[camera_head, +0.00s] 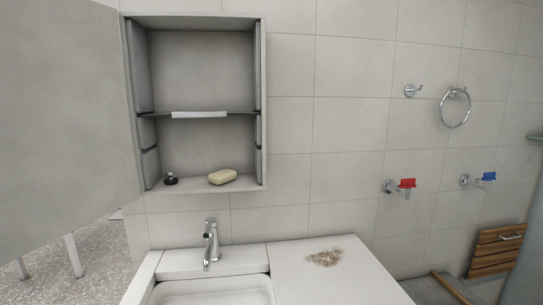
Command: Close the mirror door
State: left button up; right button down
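The mirror door (65,120) is a large grey panel at the left of the head view. It stands wide open, swung out to the left from the left edge of the wall cabinet (261,105), and its top and left parts run out of the picture. The cabinet's inside is fully exposed, with a shelf across the middle. A cream soap bar (222,177) and a small black item (171,179) sit on the cabinet floor. Neither of my grippers shows in this view.
Below the cabinet is a white sink (215,290) with a chrome faucet (211,243). Red (407,184) and blue (488,177) valves, a hook (412,90) and a ring (455,108) stick out from the right wall.

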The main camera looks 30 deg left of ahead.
aim_at(67, 164)
jog(key=k+j, duration=0.1)
jog(key=j, duration=0.85)
jog(key=k+j+z, duration=0.1)
jog(key=j, duration=0.35)
jog(key=k+j, duration=0.15)
jog(key=j, duration=0.35)
jog(key=k+j, duration=0.1)
jog(key=j, duration=0.35)
jog(key=k+j, duration=0.1)
jog(key=j, duration=0.4)
jog(key=k+j+z, duration=0.1)
jog(key=j, duration=0.35)
jog(key=k+l+u, duration=0.2)
jog(key=k+j, duration=0.05)
